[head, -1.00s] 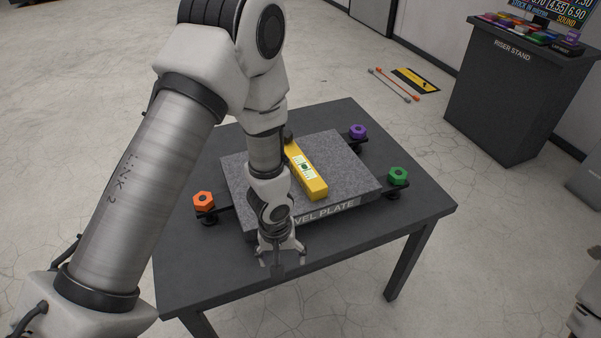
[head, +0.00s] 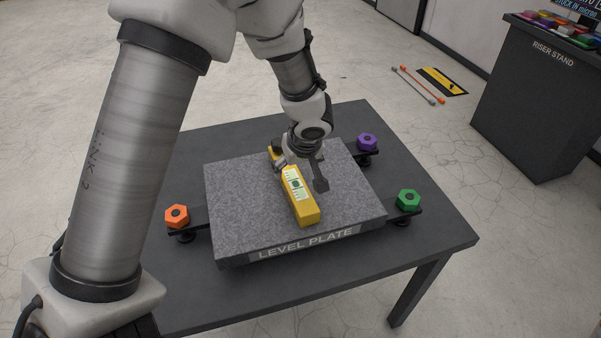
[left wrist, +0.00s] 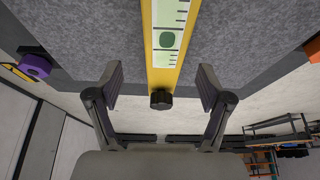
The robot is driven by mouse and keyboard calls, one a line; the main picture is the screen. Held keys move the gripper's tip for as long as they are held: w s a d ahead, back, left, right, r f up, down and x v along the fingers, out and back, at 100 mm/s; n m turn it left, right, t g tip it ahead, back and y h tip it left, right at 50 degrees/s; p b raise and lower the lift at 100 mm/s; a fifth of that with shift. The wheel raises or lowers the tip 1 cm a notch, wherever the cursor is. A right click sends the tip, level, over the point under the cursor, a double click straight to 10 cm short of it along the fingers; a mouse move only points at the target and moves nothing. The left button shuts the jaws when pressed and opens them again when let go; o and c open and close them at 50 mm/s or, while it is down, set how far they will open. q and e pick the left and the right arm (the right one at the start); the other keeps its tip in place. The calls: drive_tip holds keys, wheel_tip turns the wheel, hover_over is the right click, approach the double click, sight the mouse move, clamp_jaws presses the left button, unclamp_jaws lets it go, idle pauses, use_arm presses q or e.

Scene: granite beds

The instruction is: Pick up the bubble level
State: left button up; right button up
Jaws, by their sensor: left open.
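The yellow bubble level (head: 306,212) lies on the grey granite level plate (head: 235,205), running from the back toward the front edge. Its pale vial window faces up. In the left wrist view the level (left wrist: 148,60) shows its window with a green bubble and a dark knob at its end. My left gripper (head: 302,175) is over the level's rear half, its fingers open. In the left wrist view the open fingers (left wrist: 160,88) stand on either side of the level's knob end, apart from it. My right gripper is not in view.
Orange (head: 177,216), purple (head: 367,142) and green (head: 408,199) hexagonal knobs stick out around the plate on the dark table (head: 440,240). A riser stand (head: 530,105) is at the back right. A yellow floor mat and two rods lie behind the table.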

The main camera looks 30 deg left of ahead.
sight(292, 176)
use_arm(q)
drive_tip(key=shift+s+a+f, duration=0.45)
drive_tip(key=shift+s+f, duration=0.1)
drive_tip(key=shift+f, duration=0.25)
drive_tip(key=x, duration=0.2)
drive_tip(key=w+x, duration=0.1)
drive_tip(key=shift+f, duration=0.25)
drive_tip(key=shift+w+a+f, duration=0.1)
drive_tip(key=shift+w+f, duration=0.1)
drive_tip(key=shift+f, duration=0.1)
drive_tip(key=shift+s+r, duration=0.25)
drive_tip(key=c, duration=0.5)
clamp_jaws()
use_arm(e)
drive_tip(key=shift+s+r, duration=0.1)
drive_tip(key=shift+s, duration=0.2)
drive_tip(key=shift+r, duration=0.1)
